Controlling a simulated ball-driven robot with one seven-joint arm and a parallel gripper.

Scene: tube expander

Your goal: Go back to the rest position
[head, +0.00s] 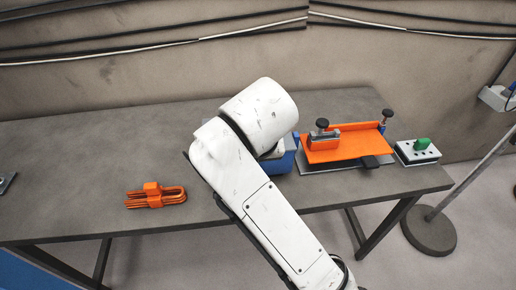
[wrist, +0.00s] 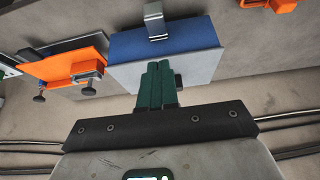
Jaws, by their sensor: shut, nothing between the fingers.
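In the wrist view my gripper (wrist: 159,68) has its dark green fingers together, with nothing between them. The fingertips overlap the pale face of a blue box (wrist: 195,37) in the picture; I cannot tell whether they touch it. In the head view my white arm reaches over the table and hides the gripper and most of this blue box (head: 283,162). An orange fixture (head: 345,147) with dark knobs stands right of the blue box in the head view, and it also shows at the left in the wrist view (wrist: 62,67).
An orange looped part (head: 155,197) lies on the grey table (head: 80,160), left of my arm. A small block with a green top (head: 421,145) stands at the right end. Cables run along the back wall. A metal stand (head: 430,228) is on the floor at right. The table's left part is mostly clear.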

